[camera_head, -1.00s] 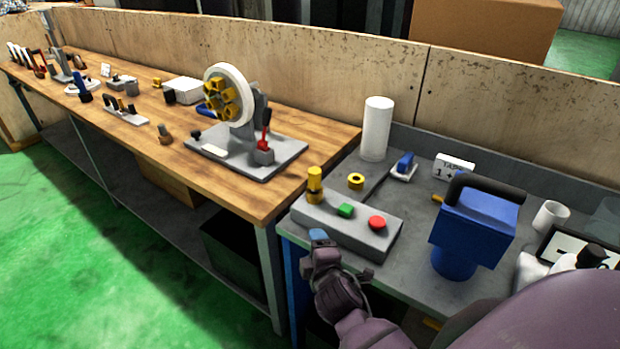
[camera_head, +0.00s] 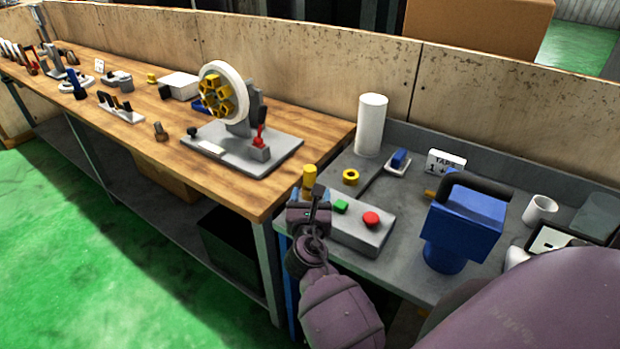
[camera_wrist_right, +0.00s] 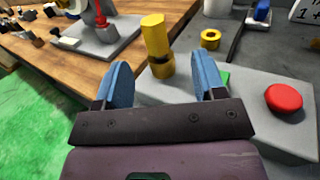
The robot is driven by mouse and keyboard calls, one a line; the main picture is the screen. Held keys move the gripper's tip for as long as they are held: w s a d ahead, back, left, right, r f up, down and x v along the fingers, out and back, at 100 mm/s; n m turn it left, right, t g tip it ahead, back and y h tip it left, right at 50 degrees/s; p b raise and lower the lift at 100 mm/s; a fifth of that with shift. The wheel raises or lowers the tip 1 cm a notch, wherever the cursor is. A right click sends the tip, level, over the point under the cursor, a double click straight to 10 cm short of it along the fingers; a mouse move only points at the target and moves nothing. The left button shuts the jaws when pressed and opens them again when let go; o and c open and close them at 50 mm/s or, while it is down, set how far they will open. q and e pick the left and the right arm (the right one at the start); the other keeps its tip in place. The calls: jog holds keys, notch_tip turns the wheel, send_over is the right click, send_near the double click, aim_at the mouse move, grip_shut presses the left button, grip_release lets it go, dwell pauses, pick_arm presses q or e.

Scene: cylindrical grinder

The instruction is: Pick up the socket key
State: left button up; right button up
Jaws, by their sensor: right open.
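An upright yellow cylinder (camera_head: 309,176) with a dark band stands at the left end of a grey control box (camera_head: 362,235). It may be the socket key, but I cannot tell for sure. In the right wrist view the yellow cylinder (camera_wrist_right: 155,42) appears between and beyond the two blue fingertips. My right gripper (camera_wrist_right: 163,78) is open and empty, with the cylinder apart from both fingers. In the head view my right gripper (camera_head: 314,206) covers the box's left end and the cylinder's lower part. My left gripper is not in view.
The box carries a green button (camera_head: 341,206) and a red button (camera_head: 371,219). A yellow ring (camera_head: 350,177), white cylinder (camera_head: 371,125) and blue tool (camera_head: 462,228) stand nearby. A wooden bench (camera_head: 270,195) with a wheel fixture (camera_head: 224,98) is at left.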

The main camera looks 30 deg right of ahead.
aim_at(309, 178)
jog(key=x, duration=0.4)
jog(key=shift+w+d, duration=0.15)
jog(key=shift+w, duration=0.15)
jog(key=w, duration=0.1)
jog(key=w+d, duration=0.1)
jog(key=w+f, duration=0.1)
jog(key=shift+w+d, duration=0.25)
jog(key=shift+d, duration=0.1)
jog(key=shift+w+d+r, duration=0.1)
jog(key=shift+w+d, duration=0.35)
jog(key=c, duration=1)
